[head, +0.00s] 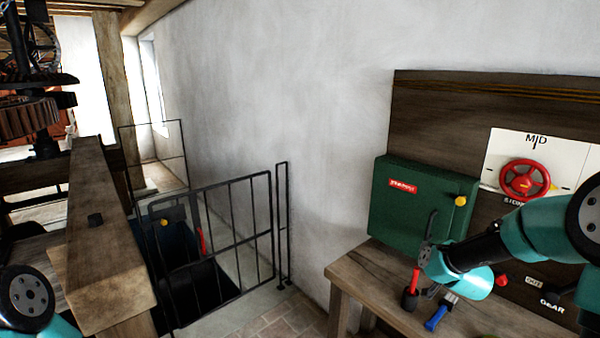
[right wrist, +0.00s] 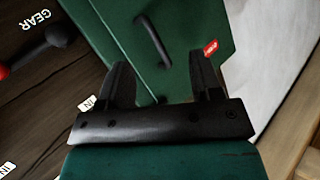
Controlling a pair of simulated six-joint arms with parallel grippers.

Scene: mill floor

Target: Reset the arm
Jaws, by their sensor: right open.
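My right arm comes in from the right in the head view. Its gripper (head: 429,252) is small and dark there, in front of the green cabinet (head: 400,205). In the right wrist view my right gripper (right wrist: 163,75) has its two black fingers apart with nothing between them. They point at the green cabinet door (right wrist: 185,55) and its black handle (right wrist: 152,40), which is beyond the fingertips. The gap to the door is hard to judge. Of my left arm only a teal and black joint shows at the lower left of the head view; its gripper is out of view.
The wooden bench (head: 375,285) carries a red-handled tool (head: 411,288) and a blue-handled brush (head: 436,318). A red handwheel (head: 524,180) is on the back panel. A black railing (head: 225,235) surrounds a floor opening. A thick wooden beam (head: 100,230) stands left.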

